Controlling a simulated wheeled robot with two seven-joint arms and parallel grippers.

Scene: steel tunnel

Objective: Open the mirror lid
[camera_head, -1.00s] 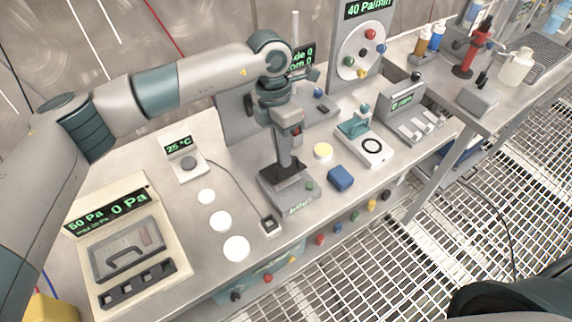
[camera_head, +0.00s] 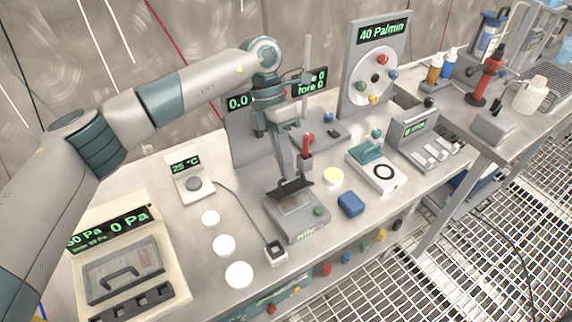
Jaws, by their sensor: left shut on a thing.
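A grey box (camera_head: 300,226) stands near the front of the steel bench, left of the blue block. Its top shows a pale, opening-like area (camera_head: 297,203). A dark, thin lid (camera_head: 291,189) stands tilted up at the box's rear edge. My left gripper (camera_head: 296,180) comes down from above and is shut on the lid. The fingers partly cover the lid, so the exact hold is hidden. My right gripper is not in view.
A teal press device (camera_head: 372,166) stands beyond. A small black-topped cube (camera_head: 275,252) and several white discs (camera_head: 224,245) lie left. A panel (camera_head: 245,130) stands behind.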

